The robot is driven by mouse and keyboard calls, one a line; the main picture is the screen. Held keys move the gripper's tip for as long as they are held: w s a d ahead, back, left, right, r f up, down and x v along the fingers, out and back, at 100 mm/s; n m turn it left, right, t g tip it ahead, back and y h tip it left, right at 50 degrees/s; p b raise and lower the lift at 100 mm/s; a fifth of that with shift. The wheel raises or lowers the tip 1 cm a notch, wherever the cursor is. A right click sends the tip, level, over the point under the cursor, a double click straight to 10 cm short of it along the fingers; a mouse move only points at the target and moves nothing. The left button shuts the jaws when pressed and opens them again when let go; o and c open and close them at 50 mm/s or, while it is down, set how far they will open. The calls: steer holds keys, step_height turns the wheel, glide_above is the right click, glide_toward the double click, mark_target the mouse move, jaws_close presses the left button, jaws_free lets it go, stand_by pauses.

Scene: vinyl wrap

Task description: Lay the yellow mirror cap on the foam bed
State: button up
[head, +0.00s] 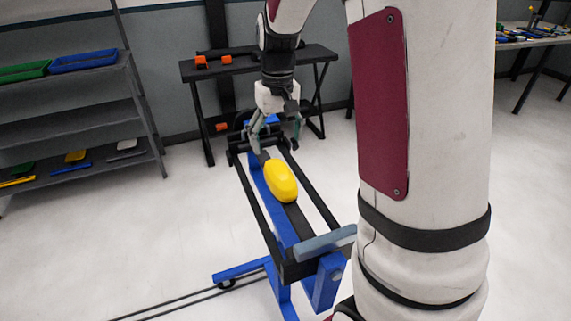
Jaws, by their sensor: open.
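The yellow mirror cap (281,181) rests lengthwise along the middle of a blue stand (286,227). It lies on a dark strip (297,219) running between the stand's side rails; I cannot tell for sure that this strip is the foam bed. My gripper (275,149) points down over the far part of the stand, just beyond the cap in the picture. Its two fingers are spread apart with nothing between them. It appears apart from the cap.
Black rails (258,205) flank the cap, and a grey-padded crossbar (327,241) closes the stand's near end. A dark table (262,63) with orange items stands behind. A shelf rack (76,128) with trays is at left. My arm hides much of the right side.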

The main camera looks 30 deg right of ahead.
steer(key=s+a+r+n+t, duration=0.1)
steer(key=s+a+r+t, duration=0.1)
steer(key=s+a+r, duration=0.75)
steer(key=s+a+r+n+t, duration=0.1)
steer(key=s+a+t, duration=0.1)
steer(key=s, duration=1.1)
steer(key=shift+s+a+r+t, duration=0.15)
steer(key=shift+a+r+t, duration=0.1)
steer(key=shift+a+t, duration=0.05)
